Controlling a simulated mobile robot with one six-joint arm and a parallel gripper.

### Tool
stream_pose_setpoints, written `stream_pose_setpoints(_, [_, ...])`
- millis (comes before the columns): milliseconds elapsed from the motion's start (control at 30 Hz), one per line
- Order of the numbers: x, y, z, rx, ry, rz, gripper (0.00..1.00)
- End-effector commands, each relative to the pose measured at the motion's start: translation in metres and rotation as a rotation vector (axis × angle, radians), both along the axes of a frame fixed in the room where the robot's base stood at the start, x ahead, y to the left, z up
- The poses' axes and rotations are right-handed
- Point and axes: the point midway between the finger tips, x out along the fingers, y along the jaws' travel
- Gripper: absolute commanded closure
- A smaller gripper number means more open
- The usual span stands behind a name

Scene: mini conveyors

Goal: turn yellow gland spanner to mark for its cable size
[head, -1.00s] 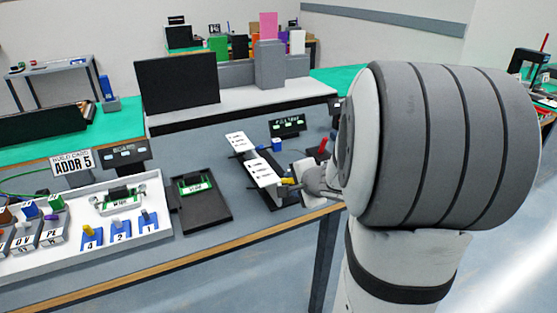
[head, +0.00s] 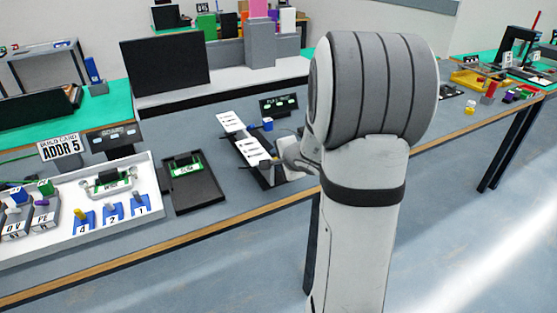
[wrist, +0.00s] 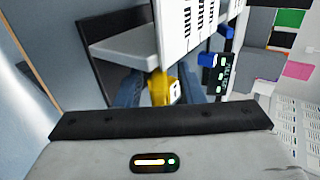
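The yellow gland spanner (wrist: 158,88) sits between the two fingers of my gripper (wrist: 160,92) in the wrist view, with a small white face on its right side. The fingers flank it closely on both sides and look shut on it. Just above it is a white panel with black marks (wrist: 172,30), which also shows in the head view (head: 232,124). In the head view my gripper (head: 284,161) is at the near right end of this panel. The spanner is mostly hidden there. The individual size marks are too small to read.
A black display with green lights (head: 279,106) and a blue block (head: 267,124) stand close behind the panel. A black tray with a green board (head: 194,197) lies to the left. A white tray (head: 150,166) holds numbered blue pieces. The table's front edge (head: 225,221) is near my arm.

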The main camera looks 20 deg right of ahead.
Motion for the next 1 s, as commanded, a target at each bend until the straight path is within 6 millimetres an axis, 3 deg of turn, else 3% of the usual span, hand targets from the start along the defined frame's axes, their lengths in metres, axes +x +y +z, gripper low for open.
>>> stream_pose_setpoints(467, [-0.0004, -0.0005, 0.0002, 0.000, 0.000, -0.001, 1.00])
stream_pose_setpoints(1000, [0.0005, 0.0016, 0.0022, 0.001, 0.008, 0.003, 1.00])
